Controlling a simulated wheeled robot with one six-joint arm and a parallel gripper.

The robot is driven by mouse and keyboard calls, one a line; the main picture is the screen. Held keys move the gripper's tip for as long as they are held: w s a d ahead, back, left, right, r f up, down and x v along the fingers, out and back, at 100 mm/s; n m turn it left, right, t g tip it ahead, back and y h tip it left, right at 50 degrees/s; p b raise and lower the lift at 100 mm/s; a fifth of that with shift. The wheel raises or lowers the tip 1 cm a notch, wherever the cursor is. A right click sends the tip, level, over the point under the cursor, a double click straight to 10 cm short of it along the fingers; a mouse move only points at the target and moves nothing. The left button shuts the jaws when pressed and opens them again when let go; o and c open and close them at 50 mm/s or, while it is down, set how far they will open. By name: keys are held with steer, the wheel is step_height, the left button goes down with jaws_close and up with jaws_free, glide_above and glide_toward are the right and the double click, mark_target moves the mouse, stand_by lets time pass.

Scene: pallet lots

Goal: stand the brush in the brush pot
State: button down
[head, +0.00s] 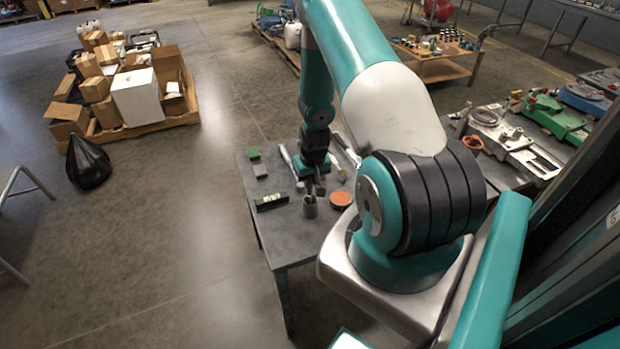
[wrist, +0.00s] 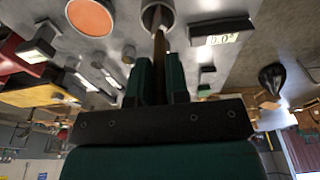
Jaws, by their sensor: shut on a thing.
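The brush (wrist: 160,48) is a thin brown stick between my two green fingers in the wrist view. My gripper (wrist: 160,72) is shut on it. The brush pot (wrist: 150,14) is a grey round cup at the top edge of the wrist view, partly cut off. The brush's far end overlaps the pot's mouth there; I cannot tell how deep it is inside. In the head view the pot (head: 310,208) stands on the grey table, with my gripper (head: 312,184) just above it. The brush is hardly visible there.
An orange-topped round tin (head: 341,198) stands right of the pot. A black level (head: 271,202) lies to its left. A green block (head: 254,153) and a grey block (head: 261,171) lie farther back. The table's (head: 282,243) front left is clear.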

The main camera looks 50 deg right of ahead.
steer(key=shift+f, duration=0.6)
steer(key=c, duration=1)
jaws_free()
steer(key=shift+c, duration=0.2)
step_height(320, 180, up, 17)
steer(key=s+a+b, duration=0.1)
steer(key=s+b, duration=0.1)
steer(key=b, duration=0.1)
steer(key=shift+s+a, duration=0.2)
steer(key=shift+r, duration=0.1)
